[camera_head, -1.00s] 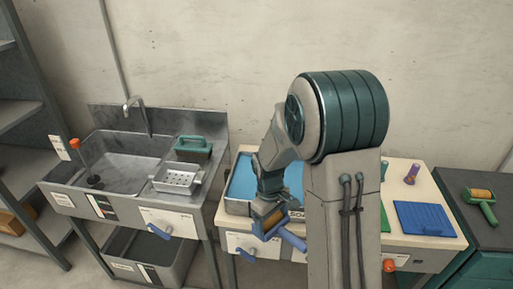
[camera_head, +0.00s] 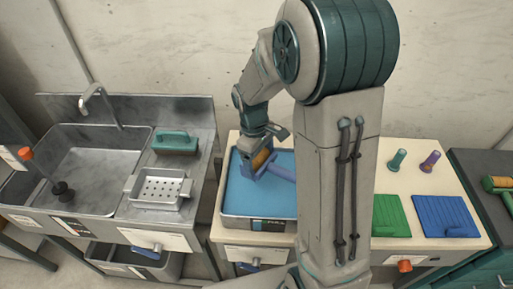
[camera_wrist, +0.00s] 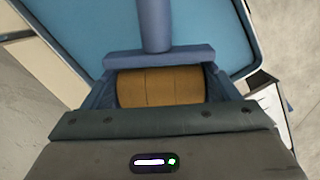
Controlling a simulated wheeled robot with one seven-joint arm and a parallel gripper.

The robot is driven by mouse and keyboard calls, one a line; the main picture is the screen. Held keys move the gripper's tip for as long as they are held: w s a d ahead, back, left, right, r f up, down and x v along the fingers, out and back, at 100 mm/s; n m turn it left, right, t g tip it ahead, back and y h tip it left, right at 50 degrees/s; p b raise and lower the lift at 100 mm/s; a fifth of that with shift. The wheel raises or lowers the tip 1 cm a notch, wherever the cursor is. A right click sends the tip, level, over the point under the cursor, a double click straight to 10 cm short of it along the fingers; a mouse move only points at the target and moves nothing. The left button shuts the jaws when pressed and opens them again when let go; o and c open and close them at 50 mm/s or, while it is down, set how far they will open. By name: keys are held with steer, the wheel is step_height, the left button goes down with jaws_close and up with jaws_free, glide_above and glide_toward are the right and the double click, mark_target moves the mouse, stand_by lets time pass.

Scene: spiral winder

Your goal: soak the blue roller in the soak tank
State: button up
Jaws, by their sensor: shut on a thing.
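The blue roller (camera_head: 280,171) has a blue frame and handle around an orange-brown drum. In the wrist view the roller (camera_wrist: 158,86) fills the space in front of my gripper, drum close to the jaws and handle pointing away. My gripper (camera_head: 262,150) is shut on the roller in the head view. The soak tank (camera_head: 258,224) is a shallow grey tray with blue liquid on the pale worktop. The roller is over the tank's liquid; I cannot tell whether it touches the surface. The fingertips are hidden in the wrist view.
Right of my arm are a green mat (camera_head: 390,213), a blue mat (camera_head: 445,214) and two small pegs. A green roller (camera_head: 498,186) lies far right.

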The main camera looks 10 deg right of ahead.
steer(key=shift+s+f+b, duration=0.2)
steer(key=shift+f+b, duration=0.2)
steer(key=shift+f, duration=0.05)
step_height(320, 180, down, 12)
steer(key=b, duration=0.8)
steer(key=shift+r+b, duration=0.25)
steer(key=shift+b, duration=0.05)
steer(key=shift+r, duration=0.15)
stand_by(4.9)
step_height(320, 180, up, 12)
steer(key=p, duration=0.9)
steer(key=shift+f, duration=0.25)
